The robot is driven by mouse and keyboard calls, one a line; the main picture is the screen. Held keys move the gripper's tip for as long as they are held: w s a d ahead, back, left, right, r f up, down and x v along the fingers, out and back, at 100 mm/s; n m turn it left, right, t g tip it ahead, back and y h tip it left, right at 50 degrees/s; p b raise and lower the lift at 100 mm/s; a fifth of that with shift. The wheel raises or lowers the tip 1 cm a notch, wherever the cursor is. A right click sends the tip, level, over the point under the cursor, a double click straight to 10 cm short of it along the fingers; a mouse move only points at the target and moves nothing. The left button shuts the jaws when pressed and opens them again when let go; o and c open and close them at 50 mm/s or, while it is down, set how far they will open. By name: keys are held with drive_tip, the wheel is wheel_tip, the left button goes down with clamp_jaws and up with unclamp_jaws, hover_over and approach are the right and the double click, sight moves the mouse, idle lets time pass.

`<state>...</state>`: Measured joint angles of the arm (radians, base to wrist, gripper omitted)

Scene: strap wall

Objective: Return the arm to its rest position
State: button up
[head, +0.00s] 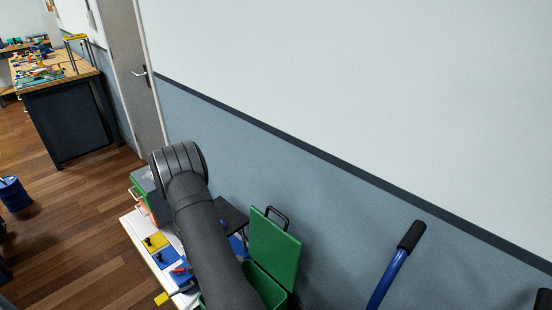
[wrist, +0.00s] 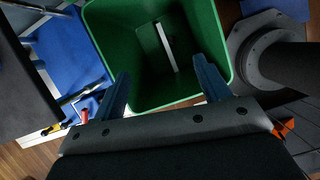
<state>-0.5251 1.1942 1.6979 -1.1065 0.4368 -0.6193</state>
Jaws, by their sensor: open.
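My gripper (wrist: 161,68) shows in the wrist view with its two blue-grey fingers spread apart and nothing between them. It is over the near rim of a green bin (wrist: 108,45), with the fingers pointing into the bin's opening. A thin white strip (wrist: 166,46) lies inside the bin. In the head view my dark arm (head: 195,215) reaches over the white bench, and the gripper is hidden from sight. The bin's green lid (head: 273,250) stands raised there.
The white bench (head: 133,225) carries yellow and blue plates (head: 156,242) and a cabinet (head: 147,195) near the wall. A blue tube with a black grip (head: 398,262) rises at the right. A workbench (head: 62,110) and a blue drum (head: 13,193) stand farther left. The wooden floor between is clear.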

drive_tip(key=w+v, duration=0.1)
drive_tip(key=v, duration=0.3)
drive_tip(key=s+x, duration=0.1)
drive_tip(key=x, duration=1.6)
wheel_tip(320, 180, up, 6)
drive_tip(key=w+a+r+n+t+y, duration=0.1)
drive_tip(key=w+a+r+n, duration=0.3)
drive_tip(key=w+r, duration=0.3)
drive_tip(key=w+a+r+n+y, duration=0.1)
drive_tip(key=w+a+r+n, duration=0.3)
drive_tip(key=w, duration=0.7)
wheel_tip(320, 180, up, 4)
drive_tip(key=shift+w+a+f+n+t+y, duration=0.1)
drive_tip(key=shift+w+a+n+t+y, duration=0.25)
drive_tip(key=shift+a, duration=0.85)
idle(0.7)
